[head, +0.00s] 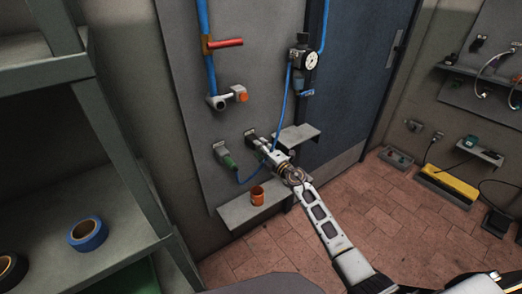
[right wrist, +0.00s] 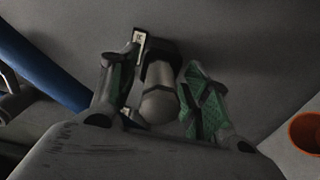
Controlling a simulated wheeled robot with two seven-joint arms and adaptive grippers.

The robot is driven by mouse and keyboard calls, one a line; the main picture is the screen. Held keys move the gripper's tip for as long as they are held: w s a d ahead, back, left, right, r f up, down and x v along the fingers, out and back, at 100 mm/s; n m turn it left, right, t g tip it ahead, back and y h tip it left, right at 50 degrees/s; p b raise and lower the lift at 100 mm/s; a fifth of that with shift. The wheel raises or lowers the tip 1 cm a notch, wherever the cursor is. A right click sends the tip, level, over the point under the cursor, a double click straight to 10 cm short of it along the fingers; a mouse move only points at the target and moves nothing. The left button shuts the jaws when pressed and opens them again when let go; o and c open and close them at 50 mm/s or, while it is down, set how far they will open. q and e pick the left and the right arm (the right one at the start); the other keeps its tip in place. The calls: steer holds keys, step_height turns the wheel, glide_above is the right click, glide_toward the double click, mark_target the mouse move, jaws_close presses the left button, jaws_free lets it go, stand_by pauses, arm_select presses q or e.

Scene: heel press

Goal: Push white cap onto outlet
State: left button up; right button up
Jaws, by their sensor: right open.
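In the right wrist view, a pale, round-ended cap (right wrist: 158,104) sits at the end of a short outlet (right wrist: 160,52) on the grey panel, beside a small label plate. Whether the cap is fully seated on the outlet cannot be told. My right gripper (right wrist: 158,72) is open, with one green-padded finger on each side of the cap and visible gaps between. In the head view my right gripper (head: 260,143) reaches the panel and hides most of the cap. The dark outlet base (head: 250,134) shows just beyond it. My left gripper is not in view.
Left of the gripper, a green connector (head: 229,162) with a blue hose hangs on the panel. An orange cup (head: 257,195) stands on the low shelf (head: 236,211). Another small shelf (head: 300,136) is right of the gripper. A metal rack (head: 125,205) stands at left.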

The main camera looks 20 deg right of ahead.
stand_by(0.4)
jaws_close()
stand_by(0.4)
steer(key=shift+p+v, duration=1)
steer(key=shift+v, duration=1)
steer(key=shift+p+v, duration=0.3)
steer(key=shift+v, duration=0.9)
steer(key=shift+p+v, duration=0.35)
steer(key=shift+v, duration=1.2)
